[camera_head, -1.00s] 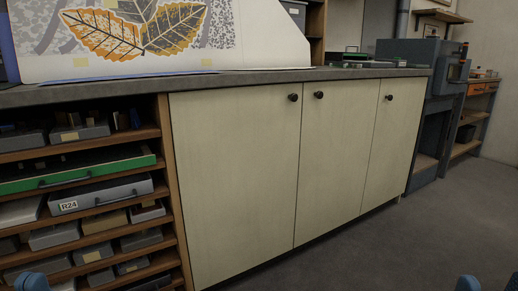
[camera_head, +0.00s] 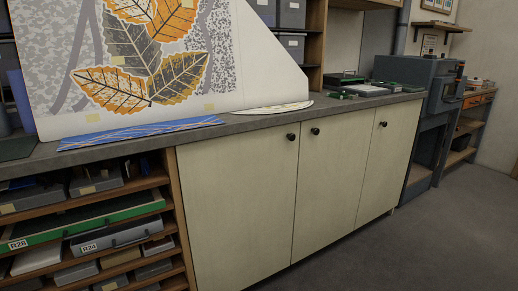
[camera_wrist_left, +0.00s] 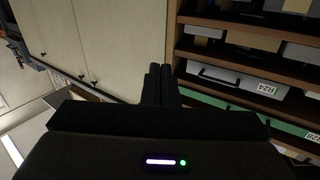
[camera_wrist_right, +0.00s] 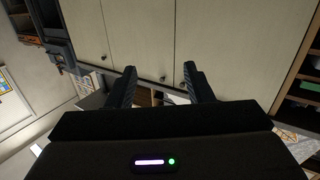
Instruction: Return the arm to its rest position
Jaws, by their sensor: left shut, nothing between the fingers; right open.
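My left gripper (camera_wrist_left: 161,84) shows in the left wrist view with its two fingers together and nothing between them. It is in front of the cabinet doors and the drawer shelves. My right gripper (camera_wrist_right: 160,85) shows in the right wrist view with its fingers apart and nothing between them. It is in front of the pale cabinet doors (camera_wrist_right: 150,40). Neither gripper shows in the head view now.
A grey worktop (camera_head: 250,122) runs along the cabinets, holding a leaf-patterned panel (camera_head: 215,60) and a blue strip (camera_head: 140,133). Below are pale doors (camera_head: 240,200) and a shelf rack with a green-fronted drawer (camera_head: 80,221). Floor at right (camera_head: 430,240) is clear.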

